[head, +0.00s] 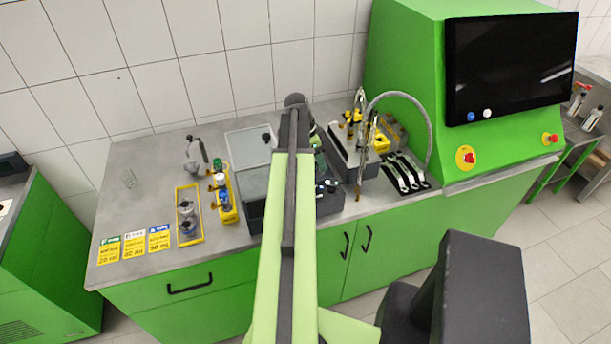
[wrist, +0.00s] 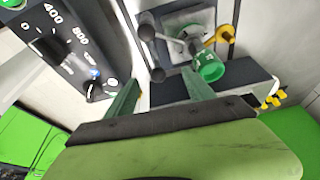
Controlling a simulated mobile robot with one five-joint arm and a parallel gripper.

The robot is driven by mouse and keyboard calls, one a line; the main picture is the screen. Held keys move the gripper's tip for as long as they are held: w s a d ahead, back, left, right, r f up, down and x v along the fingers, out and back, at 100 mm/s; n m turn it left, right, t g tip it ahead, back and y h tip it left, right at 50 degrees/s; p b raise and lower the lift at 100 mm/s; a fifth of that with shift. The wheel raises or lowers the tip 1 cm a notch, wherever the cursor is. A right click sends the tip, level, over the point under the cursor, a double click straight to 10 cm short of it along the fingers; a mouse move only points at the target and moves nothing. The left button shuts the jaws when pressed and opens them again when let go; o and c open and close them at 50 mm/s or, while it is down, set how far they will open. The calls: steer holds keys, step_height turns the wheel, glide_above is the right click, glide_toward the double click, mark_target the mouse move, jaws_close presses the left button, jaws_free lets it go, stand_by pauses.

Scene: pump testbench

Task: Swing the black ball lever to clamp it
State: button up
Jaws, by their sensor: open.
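In the wrist view, a dark ball lever (wrist: 146,32) shows at the left side of a square metal clamp block. A second dark ball (wrist: 157,75) shows below it, close to the space between my fingers. My gripper (wrist: 162,80) is open, with one green finger on each side of the lower ball. I cannot tell whether either finger touches it. In the head view my arm hides the gripper and most of the clamp.
A dark panel with a dial (wrist: 95,92) stands close at the left in the wrist view. In the head view, a grey worktop (head: 140,210) carries a yellow tray (head: 179,216) with parts, wrenches (head: 405,174) and a curved tap (head: 428,115).

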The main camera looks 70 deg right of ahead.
steer(key=shift+r+p, duration=2.85)
steer(key=shift+r, duration=0.2)
steer(key=shift+f, duration=0.1)
